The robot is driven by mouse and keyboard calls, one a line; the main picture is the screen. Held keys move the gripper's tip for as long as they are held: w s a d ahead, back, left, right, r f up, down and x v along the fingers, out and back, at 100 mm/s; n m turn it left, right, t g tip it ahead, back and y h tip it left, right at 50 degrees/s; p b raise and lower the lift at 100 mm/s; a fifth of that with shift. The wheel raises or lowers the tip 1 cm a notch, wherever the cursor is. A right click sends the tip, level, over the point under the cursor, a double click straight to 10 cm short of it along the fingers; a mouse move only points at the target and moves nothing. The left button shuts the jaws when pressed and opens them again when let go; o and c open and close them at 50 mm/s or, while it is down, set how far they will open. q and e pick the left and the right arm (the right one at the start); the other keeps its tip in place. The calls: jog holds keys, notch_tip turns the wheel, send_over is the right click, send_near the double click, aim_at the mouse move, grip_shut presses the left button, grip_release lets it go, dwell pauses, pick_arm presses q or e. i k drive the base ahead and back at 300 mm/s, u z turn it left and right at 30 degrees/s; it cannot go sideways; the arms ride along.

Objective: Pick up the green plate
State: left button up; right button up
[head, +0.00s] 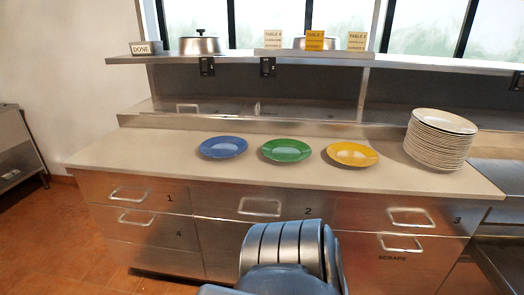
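The green plate (287,150) lies flat on the counter, in the middle of a row of three plates. A blue plate (223,147) is to its left and a yellow plate (352,154) to its right, each with a small gap between. Nothing covers the green plate. Neither of my grippers shows in the head view. A rounded grey metal part of my own body is at the bottom centre, below the counter front.
A stack of white plates (440,139) stands at the counter's right end. The counter (150,150) is clear at left. Drawers with handles (260,207) face me. A shelf (250,56) above holds a lidded pot (199,43) and signs (315,41).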

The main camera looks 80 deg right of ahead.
aim_at(281, 150)
jog(key=z, duration=3.5)
